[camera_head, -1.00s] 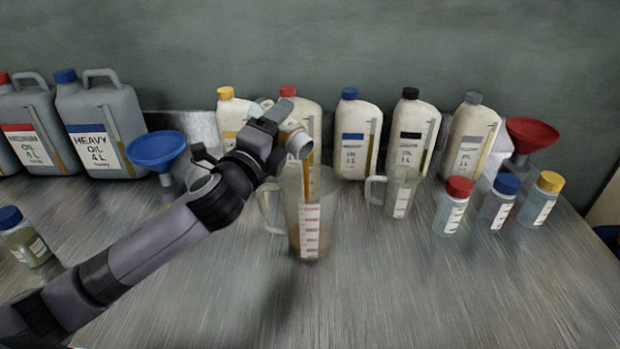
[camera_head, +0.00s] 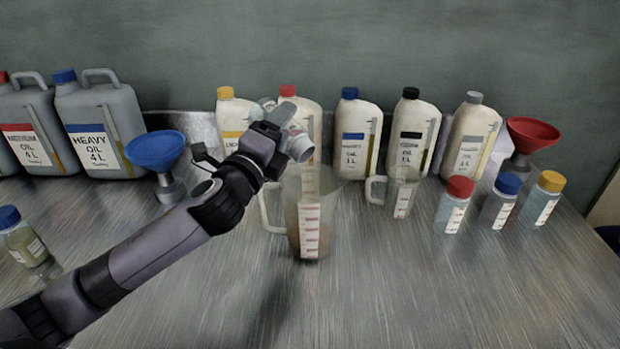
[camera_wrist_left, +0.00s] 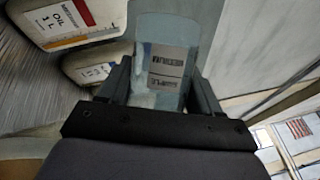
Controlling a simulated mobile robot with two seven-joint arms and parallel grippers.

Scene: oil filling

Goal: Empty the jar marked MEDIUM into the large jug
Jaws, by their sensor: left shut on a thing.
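My left gripper (camera_head: 272,128) is shut on a clear jar (camera_head: 299,147), tilted with its open mouth down and to the right, above the large jug (camera_head: 311,215). In the left wrist view the jar (camera_wrist_left: 165,28) sits between the fingers (camera_wrist_left: 160,92). Its label is upside down there and seems to read MEDIUM. The jar looks clear, with no stream leaving it. The large jug stands upright, with red scale marks and a little brownish oil low inside. My right gripper is not in view.
A small measuring jug (camera_head: 402,190) stands right of the large jug. Several oil bottles (camera_head: 357,140) line the back. A blue funnel (camera_head: 155,150) stands at left, a red funnel (camera_head: 533,134) at right. Three capped jars (camera_head: 497,202) stand at right. The front of the table is clear.

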